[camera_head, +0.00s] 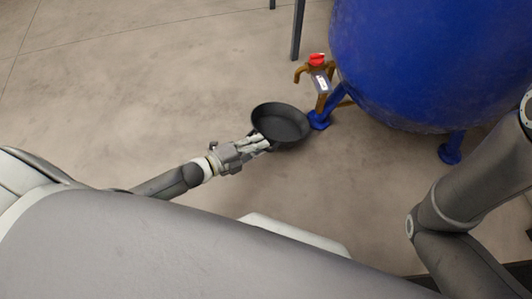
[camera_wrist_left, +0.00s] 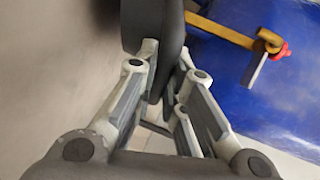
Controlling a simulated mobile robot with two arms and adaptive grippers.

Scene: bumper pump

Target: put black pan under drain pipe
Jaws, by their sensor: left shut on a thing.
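The black pan (camera_head: 282,126) is in the middle of the head view, close to the floor and beside a blue foot of the tank. My left gripper (camera_head: 262,144) is shut on the pan's near side. In the left wrist view, the dark pan (camera_wrist_left: 158,45) sits between the fingers (camera_wrist_left: 160,85). The brass drain pipe (camera_head: 299,73) with a red valve handle (camera_head: 317,60) is above the pan in the head view. The pipe also shows in the left wrist view (camera_wrist_left: 222,32). I cannot tell whether the pan touches the floor. My right gripper is not in view.
The large blue tank (camera_head: 430,60) stands on blue feet (camera_head: 450,152) at the upper right. A dark post (camera_head: 298,30) stands behind the pipe. The concrete floor (camera_head: 140,90) to the left is clear.

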